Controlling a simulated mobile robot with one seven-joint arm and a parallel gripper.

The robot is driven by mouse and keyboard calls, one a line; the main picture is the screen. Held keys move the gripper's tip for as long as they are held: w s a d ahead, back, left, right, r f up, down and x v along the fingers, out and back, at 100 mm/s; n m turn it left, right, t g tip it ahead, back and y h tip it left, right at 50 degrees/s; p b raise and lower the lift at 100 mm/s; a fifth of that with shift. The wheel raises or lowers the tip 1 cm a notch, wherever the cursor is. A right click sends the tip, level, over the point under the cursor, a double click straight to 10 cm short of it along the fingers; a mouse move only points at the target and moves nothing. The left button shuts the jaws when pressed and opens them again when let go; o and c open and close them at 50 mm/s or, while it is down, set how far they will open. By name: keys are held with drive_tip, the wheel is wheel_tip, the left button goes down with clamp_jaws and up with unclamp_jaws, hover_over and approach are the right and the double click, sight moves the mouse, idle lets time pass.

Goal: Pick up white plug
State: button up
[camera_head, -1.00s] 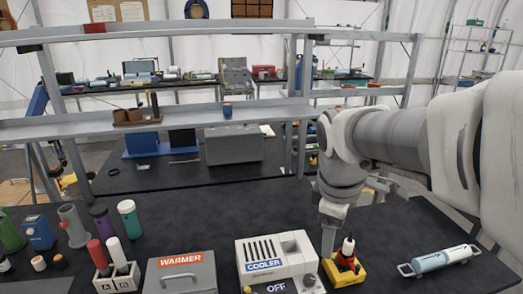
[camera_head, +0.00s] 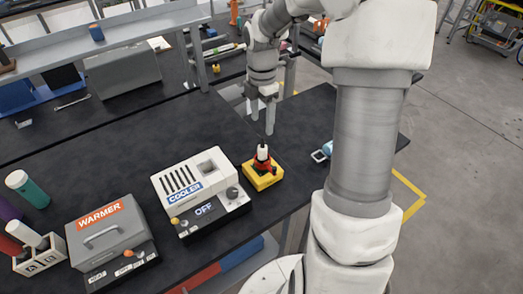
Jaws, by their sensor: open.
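A white cylinder (camera_head: 28,235), which may be the white plug, stands in a small white holder (camera_head: 45,257) at the lower left. A red cylinder (camera_head: 10,249) is beside it. Another white-topped piece (camera_head: 262,152) with a red collar stands upright in a yellow base (camera_head: 264,177) right of the cooler; I cannot tell which of the two is the plug. My gripper (camera_head: 262,115) is open and empty, pointing down. It appears behind and above the yellow base, apart from it.
The cooler (camera_head: 200,187) and warmer (camera_head: 105,235) stand along the front of the black table. A green bottle (camera_head: 28,189) is at the left. A clear item with handles (camera_head: 322,153) is partly hidden by my arm. The table behind the cooler is clear.

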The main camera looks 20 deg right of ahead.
sight(263, 146)
wheel_tip(263, 146, down, 7)
drive_tip(key=shift+f, duration=0.1)
drive_tip(key=shift+s+f+p, duration=0.1)
drive_tip(key=shift+f+p, duration=0.25)
drive_tip(key=shift+f, duration=2.3)
drive_tip(key=shift+c, duration=0.2)
clamp_jaws()
